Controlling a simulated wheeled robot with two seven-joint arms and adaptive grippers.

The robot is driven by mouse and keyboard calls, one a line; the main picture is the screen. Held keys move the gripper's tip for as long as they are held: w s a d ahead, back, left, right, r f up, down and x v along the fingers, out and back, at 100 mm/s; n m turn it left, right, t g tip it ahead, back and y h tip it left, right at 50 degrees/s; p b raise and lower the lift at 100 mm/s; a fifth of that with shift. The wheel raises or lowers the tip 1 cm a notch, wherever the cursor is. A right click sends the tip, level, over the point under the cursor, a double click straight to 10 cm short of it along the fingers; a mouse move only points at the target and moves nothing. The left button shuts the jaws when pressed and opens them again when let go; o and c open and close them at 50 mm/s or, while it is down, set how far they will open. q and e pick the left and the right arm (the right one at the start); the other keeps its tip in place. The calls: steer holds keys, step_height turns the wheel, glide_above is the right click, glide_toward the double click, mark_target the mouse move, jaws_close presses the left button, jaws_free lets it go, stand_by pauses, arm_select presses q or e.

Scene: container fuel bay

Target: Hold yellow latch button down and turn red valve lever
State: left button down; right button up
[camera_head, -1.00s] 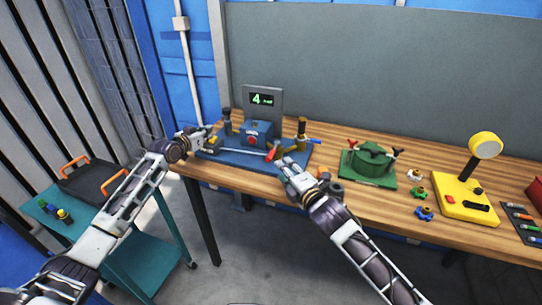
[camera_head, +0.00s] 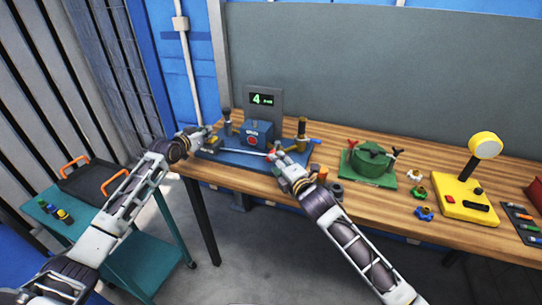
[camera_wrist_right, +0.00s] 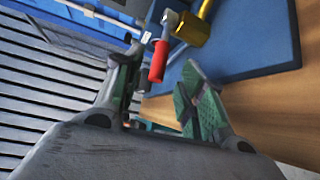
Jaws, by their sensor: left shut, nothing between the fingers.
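The red valve lever grip (camera_head: 271,156) is at the front right of the blue base plate (camera_head: 233,159), at the end of a thin pale rod. My right gripper (camera_head: 279,162) is right at it. In the right wrist view the red grip (camera_wrist_right: 157,62) shows between the two spread fingers, with no clear contact. My left gripper (camera_head: 204,136) is shut at the plate's left end, beside a small yellowish part (camera_head: 213,141) that seems to be the latch button. Its fingertips are tiny here, so I cannot tell whether they press it.
A blue box (camera_head: 257,132) with a red button and a display reading 4 (camera_head: 262,99) stand behind the rod. A brass post (camera_head: 302,130) is at the right. A green fixture (camera_head: 370,162) and yellow stand (camera_head: 466,203) are farther right. A teal cart (camera_head: 125,262) is left.

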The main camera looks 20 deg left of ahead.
steer(key=shift+x, duration=3.45)
jaws_close()
